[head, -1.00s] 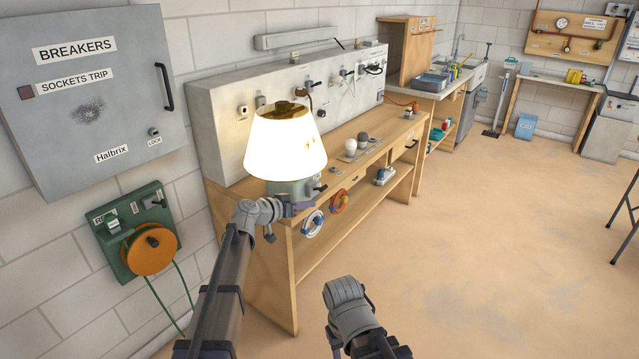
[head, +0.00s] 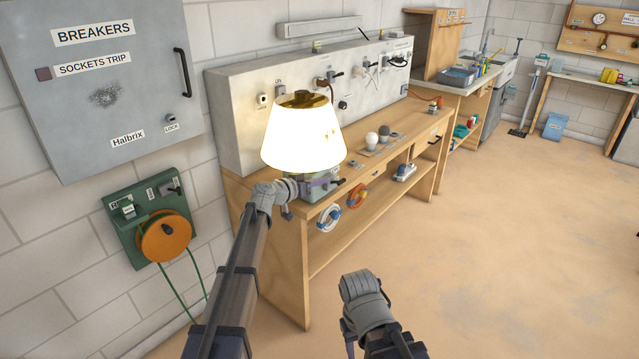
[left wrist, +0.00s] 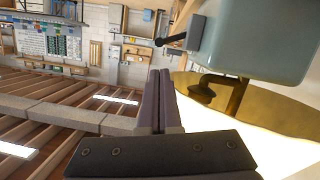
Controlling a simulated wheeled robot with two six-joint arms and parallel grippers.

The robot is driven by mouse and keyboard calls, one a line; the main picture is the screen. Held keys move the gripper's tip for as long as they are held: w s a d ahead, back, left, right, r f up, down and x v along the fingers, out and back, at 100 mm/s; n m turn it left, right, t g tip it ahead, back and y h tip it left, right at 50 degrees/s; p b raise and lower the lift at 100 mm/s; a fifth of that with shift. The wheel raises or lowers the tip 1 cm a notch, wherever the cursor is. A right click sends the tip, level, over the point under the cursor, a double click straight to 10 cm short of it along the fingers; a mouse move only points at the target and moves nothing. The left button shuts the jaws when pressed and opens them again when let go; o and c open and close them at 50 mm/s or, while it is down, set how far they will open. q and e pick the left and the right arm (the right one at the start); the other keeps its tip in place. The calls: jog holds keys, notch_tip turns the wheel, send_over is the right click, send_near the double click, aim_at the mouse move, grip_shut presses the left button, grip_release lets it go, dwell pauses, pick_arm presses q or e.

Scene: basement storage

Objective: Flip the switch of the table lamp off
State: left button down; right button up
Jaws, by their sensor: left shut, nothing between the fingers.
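The table lamp (head: 303,138) stands on the near end of the wooden workbench, its white shade glowing. Its grey-green base (left wrist: 255,40) fills the top right of the left wrist view. The switch is a black lever (left wrist: 173,40) sticking out from a grey plate on the base; it also shows in the head view (head: 339,181). My left gripper (head: 322,184) is shut and empty, in front of the base close to the lever. In the left wrist view its fingertips (left wrist: 160,72) appear just short of the lever, with a small gap. My right gripper (head: 349,346) is low, its jaws unclear.
The workbench (head: 400,130) holds bulbs and a grey panel (head: 240,130) with switches behind the lamp. A breaker cabinet (head: 100,85) and a green cable-reel box (head: 150,220) are on the left wall. The floor to the right is open.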

aim_at(339, 182)
pick_arm(q)
jog(key=b+x, duration=0.1)
jog(key=x, duration=0.7)
jog(key=shift+b, duration=0.3)
jog(key=shift+s+d+f+m+b, duration=0.2)
jog(key=shift+f+m+b, duration=0.15)
jog(key=shift+m, duration=0.25)
jog(key=shift+s+d+f+m+t+y+b, duration=0.2)
jog(key=shift+d+f+m+t+y+b, duration=0.1)
jog(key=shift+f+m+y, duration=0.15)
jog(key=f+m+b, duration=0.1)
jog(key=f+m+t+y+b, duration=0.1)
jog(key=m+b, duration=0.1)
jog(key=f+m+b, duration=0.2)
jog(key=shift+s+d+m+t+y, duration=0.25)
jog(key=shift+s+d+t, duration=0.05)
jog(key=shift+s+d, duration=0.1)
jog(key=shift+f, duration=0.1)
dwell(0.4)
